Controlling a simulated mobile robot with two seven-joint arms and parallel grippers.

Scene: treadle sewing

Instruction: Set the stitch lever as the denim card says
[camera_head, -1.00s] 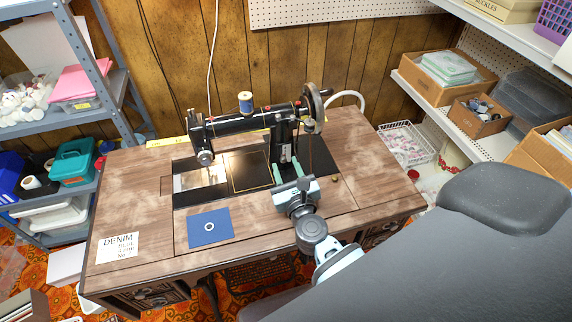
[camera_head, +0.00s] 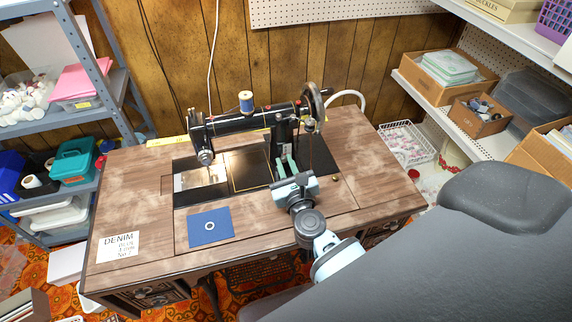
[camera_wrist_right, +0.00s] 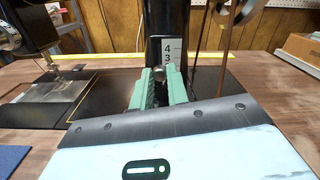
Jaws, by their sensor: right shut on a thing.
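The black sewing machine (camera_head: 240,124) stands on the wooden treadle table. My right gripper (camera_head: 287,161) is at the front of its pillar. In the right wrist view, its pale green fingers (camera_wrist_right: 158,78) are shut on the round knob of the stitch lever (camera_wrist_right: 158,72). A white number scale (camera_wrist_right: 168,52) shows 4 and 3 just above the knob. The fingers hide the lower scale and most of the lever. The white denim card (camera_head: 118,247) lies at the table's front left; it reads DENIM, and its smaller lines are hard to read. My left gripper is not in view.
A blue cloth square (camera_head: 210,227) with a pale ring lies left of my right arm. The handwheel (camera_head: 314,102) and belt are right of the pillar. A blue thread spool (camera_head: 245,101) tops the machine. Shelves stand at both sides.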

